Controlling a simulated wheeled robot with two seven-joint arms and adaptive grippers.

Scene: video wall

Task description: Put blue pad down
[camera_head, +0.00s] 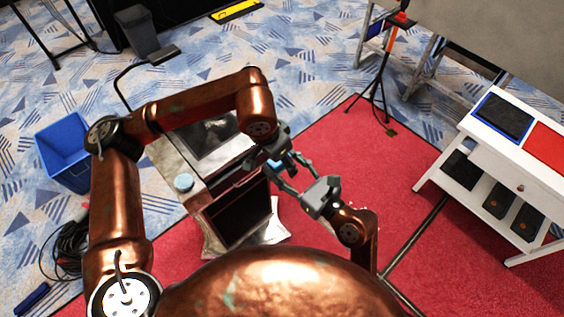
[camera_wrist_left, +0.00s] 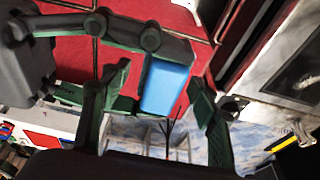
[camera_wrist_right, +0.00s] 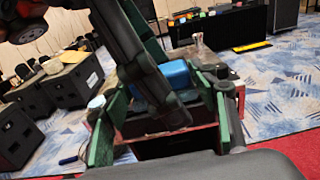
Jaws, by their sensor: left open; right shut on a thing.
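The blue pad (camera_wrist_left: 166,86) is a small bright blue block. It also shows in the right wrist view (camera_wrist_right: 175,73), and a small part shows in the head view (camera_head: 275,163). My right gripper (camera_head: 297,180) is shut on it and holds it up in the air, beside the dark cabinet. My left gripper (camera_head: 279,158) is open, with its fingers on either side of the pad in the left wrist view. The two grippers face each other closely, and their fingers overlap in the views. Whether the left fingers touch the pad cannot be told.
A cabinet (camera_head: 230,150) with a round light-blue item (camera_head: 183,182) on top stands below the grippers. A blue bin (camera_head: 65,150) is at left. A white table (camera_head: 480,143) at right bears a blue-edged dark pad (camera_head: 503,117) and a red pad (camera_head: 550,146).

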